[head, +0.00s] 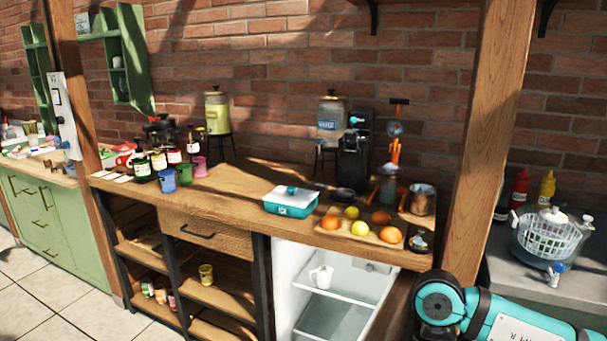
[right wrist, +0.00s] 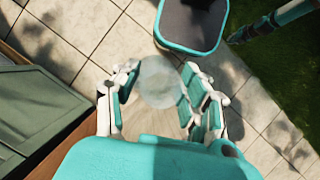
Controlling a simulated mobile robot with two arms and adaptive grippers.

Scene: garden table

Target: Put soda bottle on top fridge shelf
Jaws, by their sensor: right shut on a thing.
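The soda bottle seems to be the clear, see-through round thing (right wrist: 158,82) in the right wrist view, seen end-on; no label can be made out. My right gripper (right wrist: 158,76) is shut on it, one finger on each side, above a tiled floor. The small white fridge (head: 287,268) stands open under the wooden counter in the head view. The right part of the shelf looks free. My left gripper is not in view.
The counter (head: 235,190) above the fridge overhangs its opening. On it are a teal lidded box (head: 290,202) and a board with oranges and lemons (head: 372,234). Open wooden shelves (head: 215,292) stand left of the fridge. The right wrist view shows a green cabinet (right wrist: 25,100) at the left.

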